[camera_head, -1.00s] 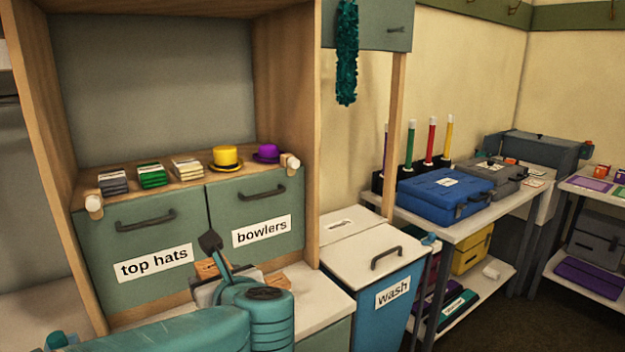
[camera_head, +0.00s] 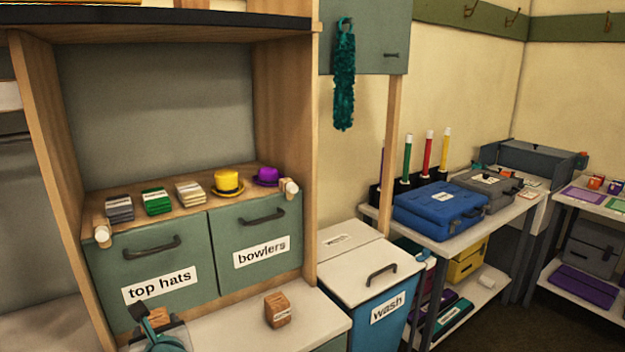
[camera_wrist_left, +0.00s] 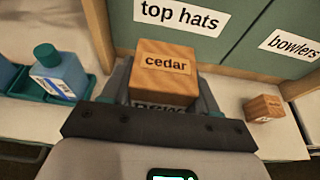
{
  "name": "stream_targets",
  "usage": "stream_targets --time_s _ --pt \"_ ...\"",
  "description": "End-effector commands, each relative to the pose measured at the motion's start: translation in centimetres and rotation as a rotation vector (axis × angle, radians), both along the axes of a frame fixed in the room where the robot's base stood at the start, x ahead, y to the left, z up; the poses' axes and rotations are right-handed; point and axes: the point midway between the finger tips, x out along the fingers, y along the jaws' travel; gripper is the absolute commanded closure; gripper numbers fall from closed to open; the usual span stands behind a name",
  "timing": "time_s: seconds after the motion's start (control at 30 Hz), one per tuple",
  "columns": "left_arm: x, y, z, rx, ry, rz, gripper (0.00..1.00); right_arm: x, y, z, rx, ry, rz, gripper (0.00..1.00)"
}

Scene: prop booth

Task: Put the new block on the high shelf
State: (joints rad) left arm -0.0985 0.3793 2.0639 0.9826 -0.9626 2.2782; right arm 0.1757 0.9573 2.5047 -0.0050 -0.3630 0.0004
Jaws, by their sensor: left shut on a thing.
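My left gripper (camera_head: 160,322) is low at the left in the head view, in front of the "top hats" drawer. It is shut on a wooden block labelled "cedar" (camera_wrist_left: 165,70), which sits between the fingers in the left wrist view. In the head view only a little of this block (camera_head: 157,318) shows. A second wooden block (camera_head: 278,309) stands on the white counter to the right, apart from the gripper; its label is too small to read. A high shelf with a dark front edge (camera_head: 170,19) crosses the top of the head view. My right gripper is not in view.
Banknote stacks, a yellow hat (camera_head: 228,183) and a purple hat (camera_head: 267,176) line the ledge above the drawers. A blue bottle (camera_wrist_left: 60,75) stands in a teal tray at left in the wrist view. A "wash" bin (camera_head: 372,285) stands right of the counter.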

Motion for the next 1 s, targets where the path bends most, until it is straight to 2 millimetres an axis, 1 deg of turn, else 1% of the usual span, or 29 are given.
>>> stream_targets --time_s 0.03,0.13,0.23,0.33,0.4,0.5,0.6,0.87,1.0 --pt "-0.2 0.3 -0.4 0.0 0.008 -0.034 0.77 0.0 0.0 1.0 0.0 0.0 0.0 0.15" --pt "-0.5 -0.3 -2.0 0.0 0.008 -0.132 0.77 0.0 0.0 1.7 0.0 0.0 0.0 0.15" --pt "-1.1 -1.8 -3.8 -0.002 0.01 -0.249 0.77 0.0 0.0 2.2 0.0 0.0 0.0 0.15" --pt "-1.8 -4.2 -5.5 -0.005 0.009 -0.379 0.77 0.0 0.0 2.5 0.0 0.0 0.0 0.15" --pt "-2.4 -6.5 -6.4 -0.004 0.006 -0.473 0.77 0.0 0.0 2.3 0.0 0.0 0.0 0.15" --pt "-3.1 -9.1 -7.1 -0.004 0.002 -0.572 0.77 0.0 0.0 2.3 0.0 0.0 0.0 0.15" --pt "-3.3 -10.7 -7.1 -0.003 -0.001 -0.615 0.77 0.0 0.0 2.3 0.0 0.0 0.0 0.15" --pt "-3.3 -10.5 -7.2 -0.001 -0.002 -0.603 0.77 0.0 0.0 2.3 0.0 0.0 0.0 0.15" --pt "-3.3 -9.9 -7.7 -0.001 -0.002 -0.6 0.77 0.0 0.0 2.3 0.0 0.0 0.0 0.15"
